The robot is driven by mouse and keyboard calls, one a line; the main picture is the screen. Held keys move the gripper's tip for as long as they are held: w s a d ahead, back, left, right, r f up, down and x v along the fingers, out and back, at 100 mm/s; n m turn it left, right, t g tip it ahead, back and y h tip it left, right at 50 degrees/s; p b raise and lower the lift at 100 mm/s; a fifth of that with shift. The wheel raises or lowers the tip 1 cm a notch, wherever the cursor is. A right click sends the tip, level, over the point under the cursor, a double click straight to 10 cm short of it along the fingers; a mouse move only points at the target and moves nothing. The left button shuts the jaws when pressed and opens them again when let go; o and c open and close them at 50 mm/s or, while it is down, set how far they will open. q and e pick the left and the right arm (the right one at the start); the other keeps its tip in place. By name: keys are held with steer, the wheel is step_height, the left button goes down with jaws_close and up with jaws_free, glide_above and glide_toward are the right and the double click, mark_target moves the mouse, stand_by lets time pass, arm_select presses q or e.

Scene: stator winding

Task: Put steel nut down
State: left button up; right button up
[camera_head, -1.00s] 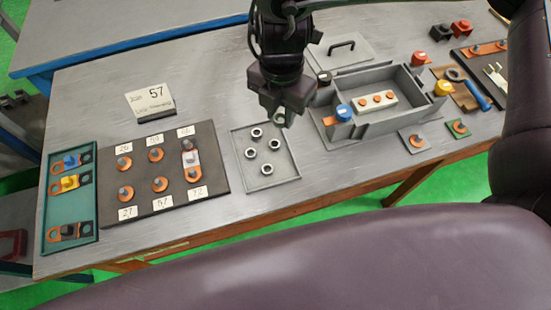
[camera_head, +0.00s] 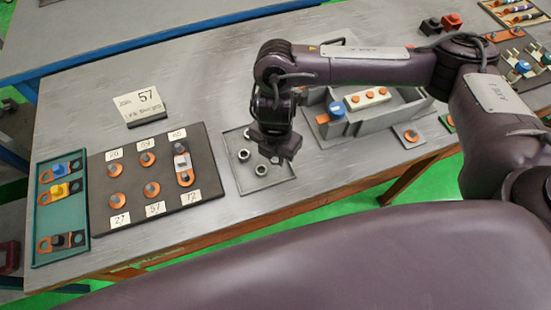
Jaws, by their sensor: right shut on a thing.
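My right gripper (camera_head: 277,147) points down over the upper right part of the small grey nut tray (camera_head: 262,187). It is shut on a steel nut, which its fingers hide from this view. Steel nuts show in the tray: one (camera_head: 244,155) at the left, one (camera_head: 261,170) near the bottom, and others partly covered by the gripper. I cannot tell how far the held nut is above the tray. My left gripper is not in view.
A dark board (camera_head: 134,198) with numbered cards and copper lugs lies left of the tray. A teal tray (camera_head: 47,243) is at the far left. A grey box (camera_head: 400,112) is at the right.

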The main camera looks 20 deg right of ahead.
steer(key=shift+f, duration=1.45)
steer(key=shift+f+b, duration=0.15)
steer(key=shift+b, duration=0.15)
steer(key=o, duration=1)
steer(key=shift+r, duration=0.45)
step_height(320, 180, up, 12)
steer(key=p, duration=0.1)
steer(key=shift+f, duration=0.25)
